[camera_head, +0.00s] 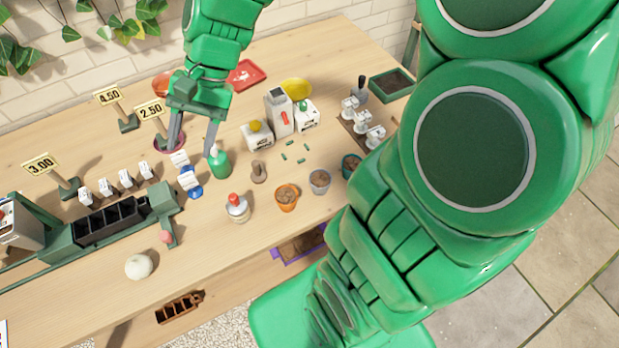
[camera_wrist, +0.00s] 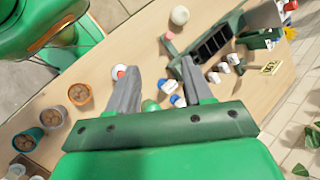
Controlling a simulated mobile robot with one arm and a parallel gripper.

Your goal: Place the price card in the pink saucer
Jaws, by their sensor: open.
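Three yellow price cards on dark stands are in the head view: 4.50 (camera_head: 108,97), 2.50 (camera_head: 151,110) and 3.00 (camera_head: 40,165). The pink saucer (camera_head: 168,147) is partly hidden behind my gripper. The 2.50 card's stand comes down at this saucer and appears to be in it, though its foot is hard to see. My gripper (camera_head: 192,152) is open, fingers pointing down, just right of that card and in front of the saucer. No card shows between the fingers (camera_wrist: 162,78) in the wrist view. One yellow card (camera_wrist: 271,68) shows there at the right.
A green bottle (camera_head: 219,162) and blue-and-white items (camera_head: 190,181) stand close to my fingers. A red tray (camera_head: 246,73), an orange saucer (camera_head: 161,85) and a yellow saucer (camera_head: 296,89) lie farther back. A dark green rack (camera_head: 110,222) is at the left.

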